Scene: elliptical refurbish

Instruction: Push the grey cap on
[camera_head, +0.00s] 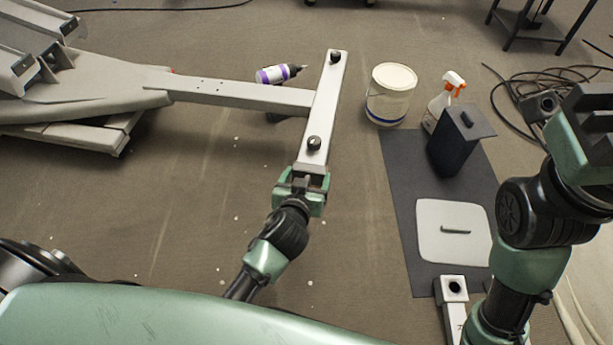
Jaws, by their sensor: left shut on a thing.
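My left gripper (308,176) is at the near end of the white crossbar (322,105) of the elliptical frame. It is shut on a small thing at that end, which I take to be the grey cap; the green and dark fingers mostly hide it. I cannot tell whether the cap is seated or stands proud of the bar end. The crossbar has a black knob (314,143) near this end and another (335,57) at the far end. My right gripper (590,105) is at the right edge, dark and partly cut off, away from the crossbar.
A white bucket (390,95), a spray bottle (444,100) and a dark box (455,145) stand at right. A white panel (452,245) lies on a dark mat (405,185). Cables (520,95) lie far right.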

